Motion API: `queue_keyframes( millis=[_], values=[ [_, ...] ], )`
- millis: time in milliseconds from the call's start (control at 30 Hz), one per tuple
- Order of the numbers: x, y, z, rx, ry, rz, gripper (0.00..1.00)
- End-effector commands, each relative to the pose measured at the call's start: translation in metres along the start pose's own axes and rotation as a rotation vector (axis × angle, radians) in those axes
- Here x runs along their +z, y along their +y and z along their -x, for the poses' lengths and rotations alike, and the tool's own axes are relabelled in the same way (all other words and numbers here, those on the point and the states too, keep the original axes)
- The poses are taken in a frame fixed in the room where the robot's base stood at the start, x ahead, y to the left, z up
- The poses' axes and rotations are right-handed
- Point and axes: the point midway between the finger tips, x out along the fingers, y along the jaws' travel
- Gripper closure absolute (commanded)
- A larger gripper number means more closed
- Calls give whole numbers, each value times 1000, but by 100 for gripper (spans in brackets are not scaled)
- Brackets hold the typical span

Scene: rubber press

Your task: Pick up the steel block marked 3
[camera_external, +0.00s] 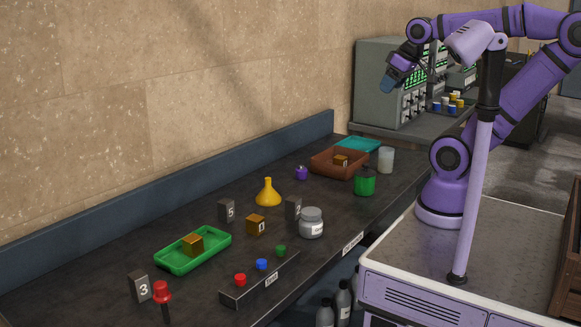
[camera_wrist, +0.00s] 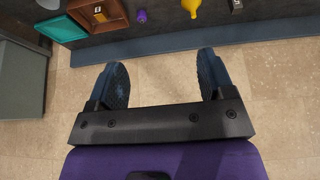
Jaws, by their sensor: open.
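The steel block marked 3 (camera_external: 140,287) stands upright on the dark bench at the near left in the external view. Its number faces the camera. My gripper (camera_external: 387,85) is high up at the far right end, in front of the grey instrument cabinet and far from that block. In the wrist view my gripper (camera_wrist: 162,76) has its two blue fingers wide apart with nothing between them. The block marked 3 does not show in the wrist view.
A red-topped post (camera_external: 162,293) stands close right of the block. A green tray (camera_external: 166,264) with a brass cube, a steel block marked 5 (camera_external: 226,211), a yellow funnel (camera_external: 268,195), a grey jar (camera_external: 311,224) and a button box (camera_external: 235,296) occupy the bench.

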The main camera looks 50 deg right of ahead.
Motion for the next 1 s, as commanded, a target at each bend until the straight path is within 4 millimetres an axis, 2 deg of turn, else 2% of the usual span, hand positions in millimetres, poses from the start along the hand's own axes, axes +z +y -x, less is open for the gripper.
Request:
queue_keyframes(
  millis=[167,467,700,867,1000],
  values=[
    [-41,-17,-4,-17,-4,90,25],
    [-135,-78,-30,-75,2,312,25],
    [-196,-148,-65,-138,13,484,25],
    [-227,-202,-95,-188,20,593,25],
    [-247,-255,-124,-237,28,686,25]
  ],
)
